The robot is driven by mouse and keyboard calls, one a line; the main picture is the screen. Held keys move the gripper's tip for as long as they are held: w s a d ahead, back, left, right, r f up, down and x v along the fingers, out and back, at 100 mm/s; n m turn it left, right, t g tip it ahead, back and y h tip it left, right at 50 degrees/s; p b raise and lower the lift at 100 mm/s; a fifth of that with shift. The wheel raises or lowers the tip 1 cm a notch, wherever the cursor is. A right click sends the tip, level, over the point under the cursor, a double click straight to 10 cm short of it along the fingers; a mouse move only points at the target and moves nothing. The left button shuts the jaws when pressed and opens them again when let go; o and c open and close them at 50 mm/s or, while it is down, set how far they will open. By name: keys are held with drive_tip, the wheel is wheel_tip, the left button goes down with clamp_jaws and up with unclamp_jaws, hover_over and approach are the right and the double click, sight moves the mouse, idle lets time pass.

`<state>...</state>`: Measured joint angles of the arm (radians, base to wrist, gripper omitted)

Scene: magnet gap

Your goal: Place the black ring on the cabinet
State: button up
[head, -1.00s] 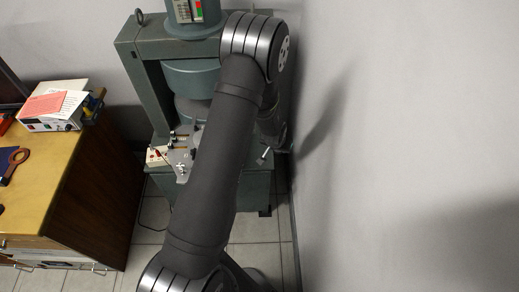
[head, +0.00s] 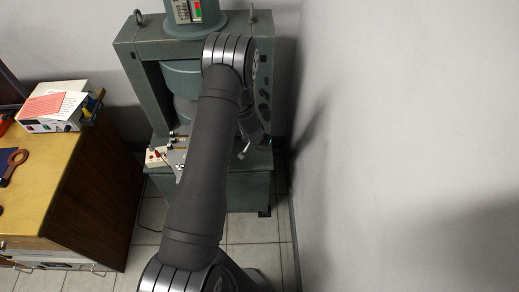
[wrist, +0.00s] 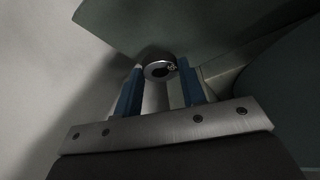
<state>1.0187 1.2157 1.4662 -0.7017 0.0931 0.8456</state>
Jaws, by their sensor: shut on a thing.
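My gripper (wrist: 160,76) shows in the wrist view with its two blue fingers on either side of a dark, shiny ring (wrist: 159,69). The gripper is shut on this black ring, held at the fingertips. In the head view my gripper (head: 244,153) is small, at the right front of the green machine, and the ring cannot be made out there. The wooden cabinet (head: 95,185) with a yellow-brown top stands at the left, well apart from my gripper.
A grey wall (head: 400,130) is close on the right.

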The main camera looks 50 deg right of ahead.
sight(259, 148)
drive_tip(key=shift+f, duration=1.9)
drive_tip(key=o, duration=1.1)
drive_tip(key=shift+f, duration=0.1)
drive_tip(key=v, duration=1.2)
drive_tip(key=x, duration=1.2)
drive_tip(key=shift+r, duration=0.3)
drive_tip(key=shift+f, duration=0.15)
